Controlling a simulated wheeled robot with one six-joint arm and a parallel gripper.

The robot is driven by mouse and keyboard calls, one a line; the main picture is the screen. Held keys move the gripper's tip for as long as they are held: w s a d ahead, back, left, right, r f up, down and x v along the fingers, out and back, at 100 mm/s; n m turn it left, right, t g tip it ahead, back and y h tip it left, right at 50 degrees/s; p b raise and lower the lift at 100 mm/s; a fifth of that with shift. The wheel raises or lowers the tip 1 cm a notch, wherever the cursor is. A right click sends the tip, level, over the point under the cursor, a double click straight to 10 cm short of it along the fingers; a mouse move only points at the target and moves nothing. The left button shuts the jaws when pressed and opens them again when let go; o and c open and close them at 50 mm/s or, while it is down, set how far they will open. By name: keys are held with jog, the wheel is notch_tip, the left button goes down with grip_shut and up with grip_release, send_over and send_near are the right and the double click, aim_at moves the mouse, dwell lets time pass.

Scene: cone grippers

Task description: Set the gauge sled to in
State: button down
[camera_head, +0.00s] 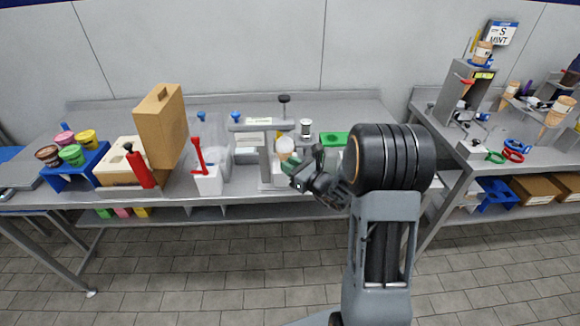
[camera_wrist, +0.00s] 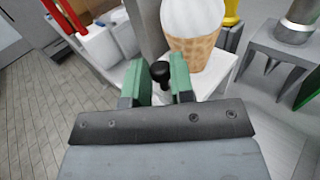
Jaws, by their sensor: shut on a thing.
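The gauge is a grey stand (camera_head: 265,160) on the bench, with an ice cream cone (camera_head: 285,149) at its right side. In the wrist view the cone (camera_wrist: 193,35), with a white scoop, stands upright on a white block (camera_wrist: 218,75), which looks like the gauge sled. A black ball knob (camera_wrist: 160,72) sits at the near side of the block. My gripper (camera_wrist: 161,84) has its green fingers on either side of the knob's stem and is shut on it. In the head view my gripper (camera_head: 292,168) is at the front of the gauge, partly hidden by my wrist.
A white box with a red lever (camera_head: 207,180) stands left of the gauge. A tan case (camera_head: 160,125) and a blue rack (camera_head: 75,168) of colourful tubs are farther left. A metal cylinder (camera_wrist: 299,20) on a grey stand is to the right in the wrist view.

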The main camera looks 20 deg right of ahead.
jog(key=c, duration=1.4)
grip_release()
jog(key=shift+a, duration=0.15)
jog(key=shift+o, duration=0.6)
jog(key=shift+w+a, duration=0.1)
jog(key=shift+a, duration=0.05)
jog(key=b+v, duration=0.1)
jog(key=v, duration=1.3)
jog(key=shift+b, duration=0.3)
jog(key=shift+w, duration=0.1)
